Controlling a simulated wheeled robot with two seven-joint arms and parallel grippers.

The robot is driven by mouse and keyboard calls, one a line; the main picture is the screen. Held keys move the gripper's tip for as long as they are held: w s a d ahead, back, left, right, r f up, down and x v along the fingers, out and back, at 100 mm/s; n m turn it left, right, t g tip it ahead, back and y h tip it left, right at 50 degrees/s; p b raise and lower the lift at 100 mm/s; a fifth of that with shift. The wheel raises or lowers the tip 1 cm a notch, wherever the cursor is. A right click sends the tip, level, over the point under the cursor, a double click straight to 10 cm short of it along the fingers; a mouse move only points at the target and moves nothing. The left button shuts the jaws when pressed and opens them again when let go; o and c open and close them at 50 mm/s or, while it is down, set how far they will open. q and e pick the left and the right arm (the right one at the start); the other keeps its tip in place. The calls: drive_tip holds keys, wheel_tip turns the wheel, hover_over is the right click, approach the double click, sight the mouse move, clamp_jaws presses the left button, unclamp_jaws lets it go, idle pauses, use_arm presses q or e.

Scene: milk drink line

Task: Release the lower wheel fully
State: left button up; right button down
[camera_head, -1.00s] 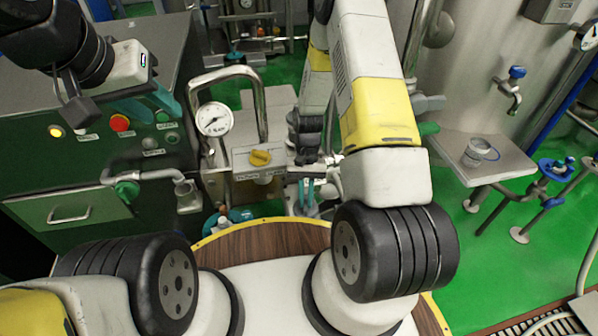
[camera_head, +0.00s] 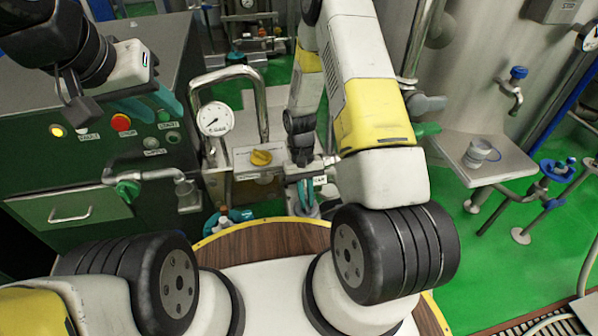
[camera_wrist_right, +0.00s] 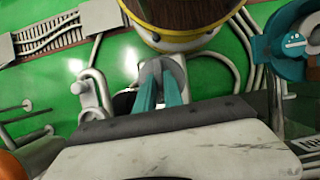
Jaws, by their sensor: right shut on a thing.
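My right gripper (camera_wrist_right: 160,95) has its teal fingers close together around a grey round piece (camera_wrist_right: 153,70) in the right wrist view, which looks to be the lower wheel. Much of that piece is hidden by the fingers. In the head view the right gripper (camera_head: 311,193) points down beside the steel box with the yellow knob; the wheel cannot be made out there. My left gripper (camera_head: 148,104) is open and empty in front of the green cabinet's buttons.
The green cabinet (camera_head: 60,175) stands at the left. A pipe with a pressure gauge (camera_head: 215,119) and a yellow knob (camera_head: 261,158) are left of my right gripper. A teal valve part (camera_wrist_right: 285,45) is close at the right in the wrist view. A side shelf (camera_head: 500,165) is at the right.

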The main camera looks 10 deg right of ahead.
drive_tip(key=c, duration=1.5)
unclamp_jaws()
drive_tip(key=shift+o, duration=0.2)
drive_tip(key=v, duration=0.7)
drive_tip(key=shift+w+r, duration=0.2)
drive_tip(key=shift+r, duration=0.2)
